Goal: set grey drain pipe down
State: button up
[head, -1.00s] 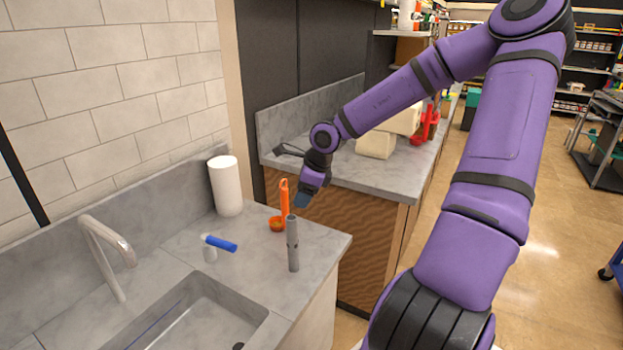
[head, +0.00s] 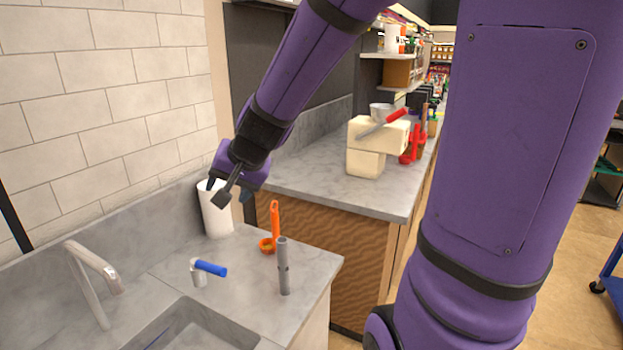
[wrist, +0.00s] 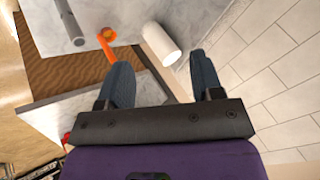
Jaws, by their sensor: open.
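The grey drain pipe (head: 283,268) stands upright on the grey counter (head: 317,262), near its right edge and to the right of the sink. It also shows at the upper left of the wrist view (wrist: 69,22). My gripper (head: 229,193) is open and empty. It is raised above the back of the counter, in front of the white roll, up and to the left of the pipe and apart from it. In the wrist view my gripper's two fingers (wrist: 162,80) are spread with nothing between them.
An orange tool (head: 274,222) stands behind the pipe. A white roll (head: 214,212) stands at the back, and a blue-handled valve (head: 208,268) left of the pipe. The sink (head: 190,325) and faucet (head: 92,272) are at front left. A second counter (head: 320,185) holds cream blocks.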

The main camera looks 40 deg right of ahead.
jog(key=s+d+r+n+g+h, duration=0.1)
jog(key=s+r+n, duration=0.2)
jog(key=s, duration=0.7)
jog(key=s+d+r+n+g+h, duration=0.1)
jog(key=s+r+n, duration=0.3)
jog(key=s, duration=0.7)
jog(key=shift+d+r, duration=0.25)
jog(key=shift+r, duration=0.2)
jog(key=shift+a, duration=0.1)
